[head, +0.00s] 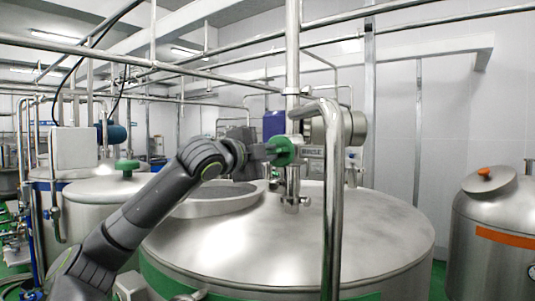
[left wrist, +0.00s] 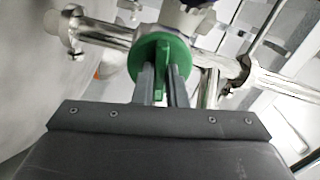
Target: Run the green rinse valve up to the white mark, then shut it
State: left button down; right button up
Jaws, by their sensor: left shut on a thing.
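I cannot make out the white mark in either view. My right gripper is not in view.
The large steel tank (head: 375,235) stands below the valve. A thick bent steel pipe (head: 333,215) rises in front, just right of the valve. A smaller tank with an orange band (head: 500,225) stands at the right. A tank with a green knob (head: 127,166) stands at the left.

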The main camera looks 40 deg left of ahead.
pick_arm(q)
jog(key=shift+m, duration=1)
jog(key=c, duration=1.5)
grip_release()
jog(key=shift+o, duration=0.2)
